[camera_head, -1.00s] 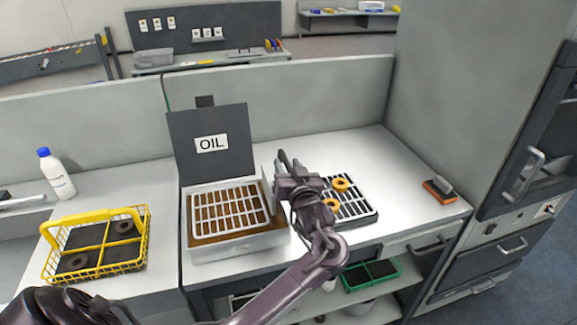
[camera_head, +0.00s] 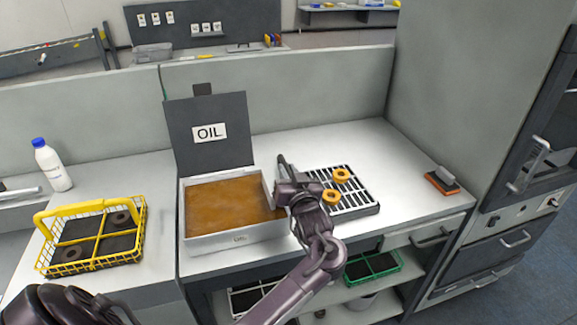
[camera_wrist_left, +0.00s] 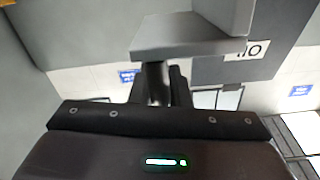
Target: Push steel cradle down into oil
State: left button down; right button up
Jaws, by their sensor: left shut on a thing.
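The white oil tank (camera_head: 235,240) stands on the bench, its dark lid marked OIL (camera_head: 210,135) raised at the back. Brown oil (camera_head: 232,205) fills it, and the cradle's grid does not show above the surface. My left gripper (camera_head: 282,192) is at the tank's right wall, shut on a grey angled piece, apparently the steel cradle's handle (camera_head: 267,190). That piece also shows large in the left wrist view (camera_wrist_left: 190,45), beyond my left gripper's fingers (camera_wrist_left: 158,88). The rest of the cradle is hidden. My right gripper is not in view.
A dark grated tray (camera_head: 358,205) with two orange rings (camera_head: 341,175) lies right of my gripper. A yellow wire basket (camera_head: 95,240) with dark discs and a white bottle (camera_head: 52,165) stand left. A brush (camera_head: 442,181) lies far right. The bench between has free room.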

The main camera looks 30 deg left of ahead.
pick_arm(q)
jog(key=shift+f, duration=0.75)
jog(key=c, duration=1.6)
grip_release()
jog(key=shift+o, duration=1)
jog(key=shift+r, duration=0.1)
jog(key=b+v, duration=0.1)
jog(key=v, duration=0.7)
jog(key=shift+a, duration=0.1)
